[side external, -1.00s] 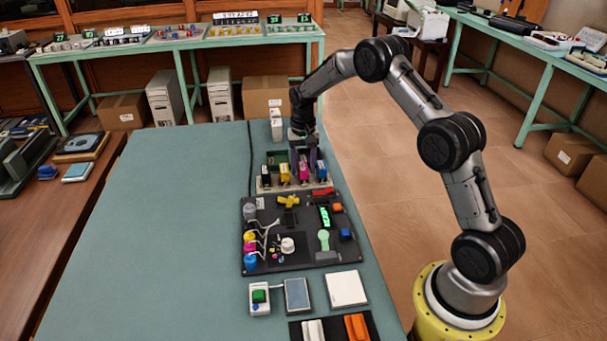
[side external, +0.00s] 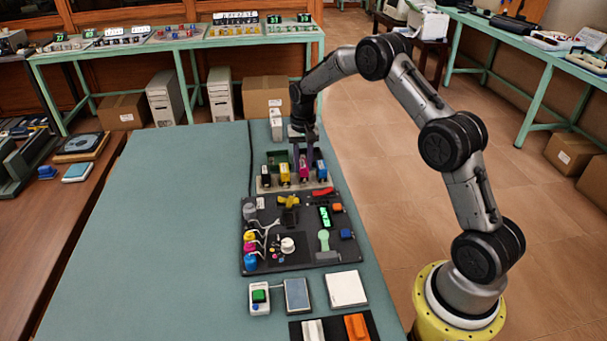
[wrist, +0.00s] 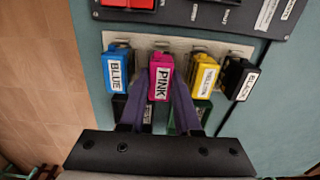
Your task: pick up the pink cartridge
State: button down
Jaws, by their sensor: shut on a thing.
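The pink cartridge (wrist: 160,77), labelled PINK, stands in the row between the blue cartridge (wrist: 117,72) and the yellow cartridge (wrist: 204,75). It also shows in the side external view (side external: 303,171). My gripper (wrist: 160,88) is shut on the pink cartridge, with one purple finger along each side. In the side external view, my gripper (side external: 303,164) reaches down onto it from above. The black cartridge (wrist: 239,78) stands at the end of the row. The cartridge's lower part is hidden, so I cannot tell whether it is clear of the holder.
The pale holder (wrist: 226,46) carries the row, with neighbours close on both sides. Dark and green bins (side external: 277,156) stand behind it. A dark panel (side external: 290,258) with knobs and parts lies in front. The teal table (side external: 170,230) is clear at left.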

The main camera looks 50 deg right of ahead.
aim_at(303, 163)
jog(key=shift+r, duration=2.75)
jog(key=c, duration=1.2)
grip_release()
grip_shut()
